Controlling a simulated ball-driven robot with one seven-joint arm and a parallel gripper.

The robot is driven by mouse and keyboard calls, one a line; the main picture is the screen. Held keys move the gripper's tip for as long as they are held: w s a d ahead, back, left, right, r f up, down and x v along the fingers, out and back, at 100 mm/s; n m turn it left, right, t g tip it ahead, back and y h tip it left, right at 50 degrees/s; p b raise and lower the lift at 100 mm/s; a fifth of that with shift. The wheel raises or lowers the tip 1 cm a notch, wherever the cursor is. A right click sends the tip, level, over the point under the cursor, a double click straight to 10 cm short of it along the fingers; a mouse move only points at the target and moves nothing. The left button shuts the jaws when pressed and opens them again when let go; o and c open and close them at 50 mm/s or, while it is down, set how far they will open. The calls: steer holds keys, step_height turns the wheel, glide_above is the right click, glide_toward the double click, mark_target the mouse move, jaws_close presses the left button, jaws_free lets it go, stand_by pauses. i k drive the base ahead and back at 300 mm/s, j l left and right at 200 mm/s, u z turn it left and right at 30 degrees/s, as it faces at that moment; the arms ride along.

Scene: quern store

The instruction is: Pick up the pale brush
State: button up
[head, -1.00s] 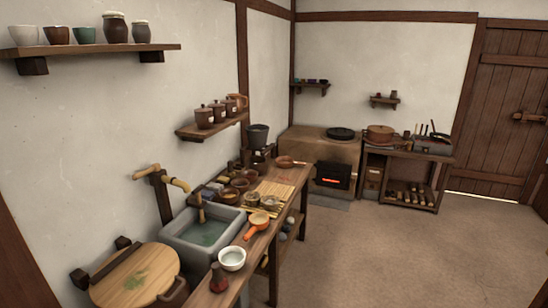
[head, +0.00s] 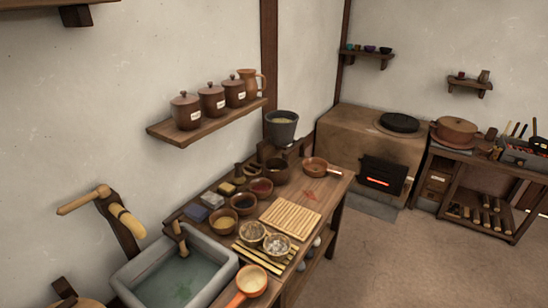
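I cannot single out a pale brush for sure. Several thin upright handles, dark and orange-brown, stand in a grey box (head: 520,155) on the side table at the far right; they are too small to tell apart. Several pale-ended rods (head: 486,219) lie on that table's lower shelf, and I cannot tell whether any is a brush. My gripper is not in view.
A long wooden counter (head: 336,187) along the left wall holds bowls, a pale ribbed board (head: 291,217) and an orange ladle (head: 250,282). A stone sink (head: 215,284) stands at its near end. A stove (head: 350,135) fills the corner. Floor (head: 400,265) at right is clear.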

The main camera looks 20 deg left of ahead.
mark_target(239, 178)
steer(key=i+u, duration=0.2)
steer(key=i, duration=0.3)
steer(key=i+l+u, duration=0.15)
steer(key=i, duration=0.35)
steer(key=i+l+u, duration=0.2)
steer(key=i, duration=0.3)
steer(key=i+j+u, duration=0.1)
steer(key=i+u, duration=0.35)
steer(key=i+l+u, duration=0.1)
steer(key=i+u, duration=0.3)
steer(key=i, duration=0.2)
steer(key=l, duration=0.15)
steer(key=i, duration=0.05)
